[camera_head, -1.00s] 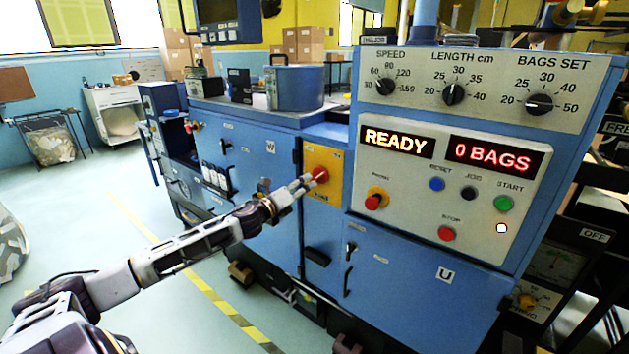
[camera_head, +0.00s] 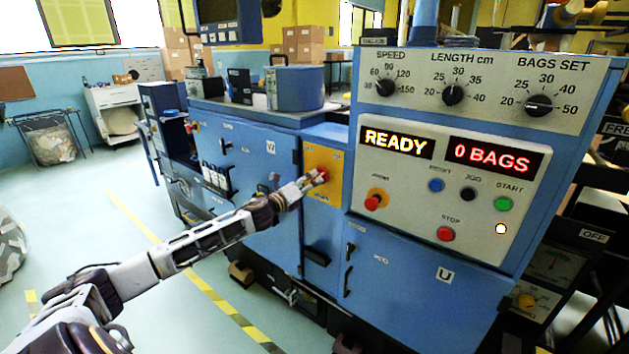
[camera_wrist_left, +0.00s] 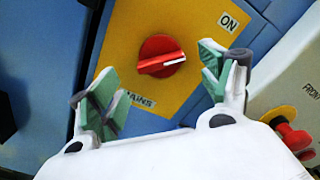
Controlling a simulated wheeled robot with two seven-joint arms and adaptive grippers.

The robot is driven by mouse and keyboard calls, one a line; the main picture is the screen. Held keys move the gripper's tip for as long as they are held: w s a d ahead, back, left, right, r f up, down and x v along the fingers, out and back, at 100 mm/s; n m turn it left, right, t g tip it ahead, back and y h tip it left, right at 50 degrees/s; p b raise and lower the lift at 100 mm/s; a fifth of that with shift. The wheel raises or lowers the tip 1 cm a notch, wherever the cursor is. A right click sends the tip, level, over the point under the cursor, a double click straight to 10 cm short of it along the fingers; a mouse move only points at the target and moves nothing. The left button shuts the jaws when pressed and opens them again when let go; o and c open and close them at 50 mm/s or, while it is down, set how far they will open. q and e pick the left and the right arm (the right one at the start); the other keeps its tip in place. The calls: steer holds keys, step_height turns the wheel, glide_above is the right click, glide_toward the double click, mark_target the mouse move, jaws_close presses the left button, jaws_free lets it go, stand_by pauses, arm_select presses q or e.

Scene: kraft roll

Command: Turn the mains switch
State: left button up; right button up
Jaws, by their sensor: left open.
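The mains switch (camera_wrist_left: 160,57) is a red round knob with a raised grip and a white mark, on a yellow plate (camera_wrist_left: 125,45). In the left wrist view the mark points right and slightly up; an ON label (camera_wrist_left: 228,22) sits above right. A MAINS label is partly hidden by a finger. In the head view the red knob (camera_head: 323,174) shows beside my fingertips. My left gripper (camera_head: 312,180) is open in front of the plate. Its green-padded fingers (camera_wrist_left: 160,85) stand to either side of the knob, lower in the picture, apparently not gripping it.
The blue machine's control panel (camera_head: 447,190) stands right of the switch, reading READY and 0 BAGS. A red knob on a yellow base (camera_wrist_left: 293,138) lies right of my fingers in the wrist view. Blue cabinet doors (camera_head: 262,180) are on the left.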

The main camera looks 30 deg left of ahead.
arm_select(q)
steer(key=shift+w+d, duration=0.1)
steer(key=shift+w, duration=0.8)
steer(key=shift+w+d+p, duration=0.1)
steer(key=shift+w+p, duration=0.2)
steer(key=shift+w, duration=0.65)
arm_select(e)
steer(key=shift+s+d, duration=0.35)
steer(key=shift+s, duration=0.35)
steer(key=shift+w, duration=0.25)
arm_select(q)
steer(key=shift+c, duration=0.2)
steer(key=c, duration=1)
arm_select(e)
steer(key=shift+s, duration=0.15)
